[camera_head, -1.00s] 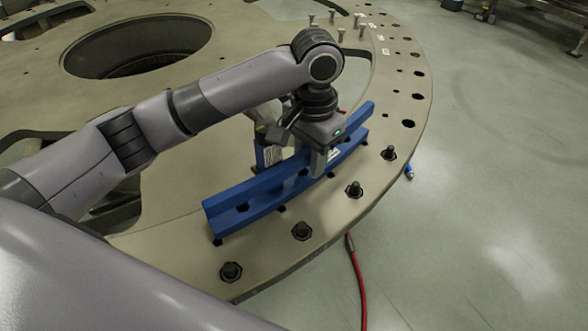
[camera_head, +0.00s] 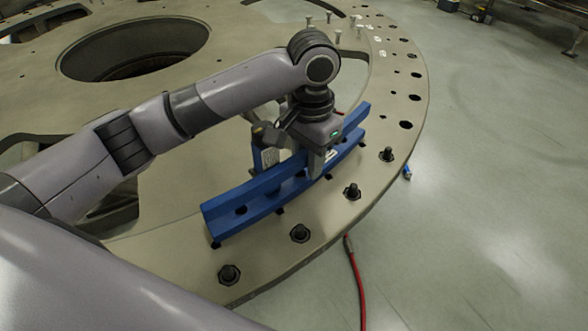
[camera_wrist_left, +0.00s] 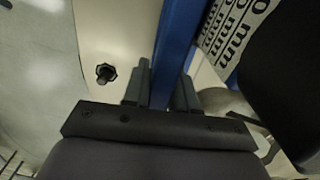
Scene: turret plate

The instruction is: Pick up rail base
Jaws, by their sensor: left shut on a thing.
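The rail base (camera_head: 238,211) is a long, slightly curved blue rail near the rim of the turret plate in the head view. My left gripper (camera_head: 317,165) comes down over its middle and is shut on its upright blue wall. In the left wrist view the blue wall (camera_wrist_left: 178,45) runs between the two fingers (camera_wrist_left: 160,88). The gripper hides the middle of the rail. I cannot tell whether the rail touches the plate. My right gripper is not in view.
The large beige turret plate (camera_head: 185,225) has several black bolts (camera_head: 300,233) along its rim and several upright pins (camera_head: 329,17) at the back. A red hose (camera_head: 357,285) lies on the floor. A label with black lettering (camera_wrist_left: 235,22) is beside the rail.

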